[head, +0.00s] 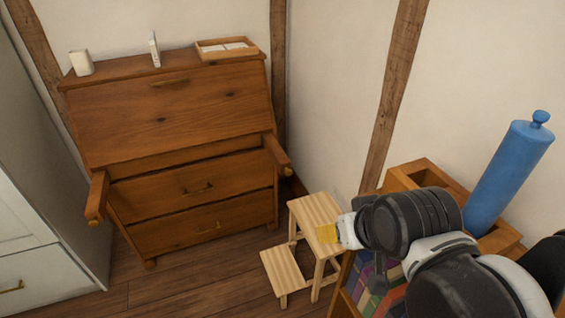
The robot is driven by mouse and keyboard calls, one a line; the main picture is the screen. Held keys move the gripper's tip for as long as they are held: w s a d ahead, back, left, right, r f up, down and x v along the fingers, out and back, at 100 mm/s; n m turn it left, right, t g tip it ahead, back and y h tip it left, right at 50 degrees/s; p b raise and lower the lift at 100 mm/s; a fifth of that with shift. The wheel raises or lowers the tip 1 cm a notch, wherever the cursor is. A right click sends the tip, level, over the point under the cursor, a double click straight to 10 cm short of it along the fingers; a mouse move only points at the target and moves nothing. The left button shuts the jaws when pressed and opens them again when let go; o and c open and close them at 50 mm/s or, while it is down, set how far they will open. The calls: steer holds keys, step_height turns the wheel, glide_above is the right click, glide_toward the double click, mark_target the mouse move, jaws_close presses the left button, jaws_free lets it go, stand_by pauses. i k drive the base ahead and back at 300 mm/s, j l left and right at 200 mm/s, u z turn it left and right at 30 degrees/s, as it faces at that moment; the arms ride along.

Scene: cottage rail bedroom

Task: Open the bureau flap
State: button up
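The wooden bureau (165,160) stands against the back wall on the left in the head view. Its slanted flap (170,112) is up and closed, with a small handle (169,83) near its top edge. Two support arms stick out below the flap, the left one (97,199) and the right one (278,155). Two drawers below are shut. My gripper (331,234) is at the lower right, apart from the bureau and in front of or over a step stool. Its fingers are small and partly hidden, so I cannot tell their opening.
A white cup-like object (81,63), a small upright white item (154,50) and a tray (226,48) stand on the bureau top. A step stool (283,270) is right of the bureau. A bookcase (406,180) with a blue cylinder (508,175) is at right; a pale cabinet (45,190) is left.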

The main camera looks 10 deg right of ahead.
mark_target(124, 120)
steer(key=i+j, duration=0.2)
steer(key=i+j+z, duration=0.1)
steer(key=j, duration=0.3)
steer(key=i+j, duration=0.45)
steer(key=j, duration=0.2)
steer(key=z, duration=0.05)
